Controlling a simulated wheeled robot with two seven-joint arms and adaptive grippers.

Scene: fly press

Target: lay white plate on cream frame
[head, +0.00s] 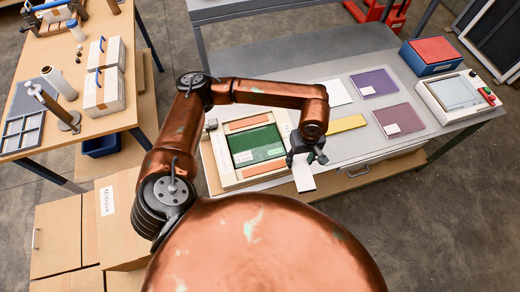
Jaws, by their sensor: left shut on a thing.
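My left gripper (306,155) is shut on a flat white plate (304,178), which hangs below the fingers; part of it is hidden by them. The plate is just right of the cream frame (222,160), near the table's front edge. The cream frame lies on the grey table, with orange strips and a dark green panel (257,146) with a white label inside it. My left arm crosses above the frame's far side. My right gripper is not in view.
A white sheet (337,93), a purple sheet (373,83), a mauve sheet (398,120) and a yellow strip (346,124) lie on the grey table (345,62). A red-topped blue box (431,56) and a white device (457,94) stand at right. A wooden bench (85,40) is at left.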

